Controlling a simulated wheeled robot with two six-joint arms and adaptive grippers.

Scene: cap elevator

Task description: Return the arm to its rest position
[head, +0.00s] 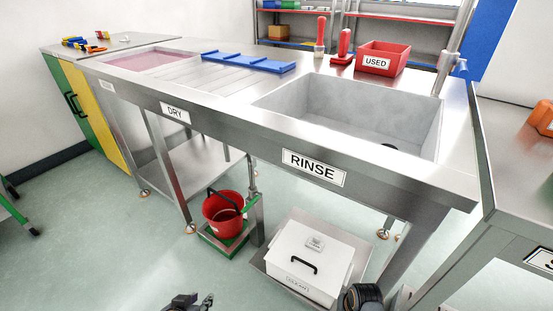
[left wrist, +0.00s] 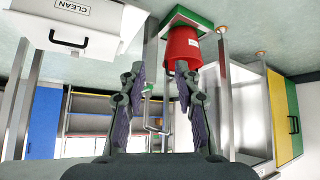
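My left gripper (head: 190,301) shows at the bottom edge of the head view, low in front of the sink bench and apart from it. In the left wrist view its two dark fingers (left wrist: 160,85) stand apart with nothing between them, so it is open and empty. That view is upside down, with the floor at the top. A dark rounded part at the bottom right of the head view seems to be mine; no right fingers show.
The steel bench (head: 232,120) has a rinse basin (head: 300,100). Below it are a red bucket (head: 222,212) and a white lidded box (head: 308,262). A red "USED" bin (head: 383,58) and a blue rack (head: 248,62) stand on top.

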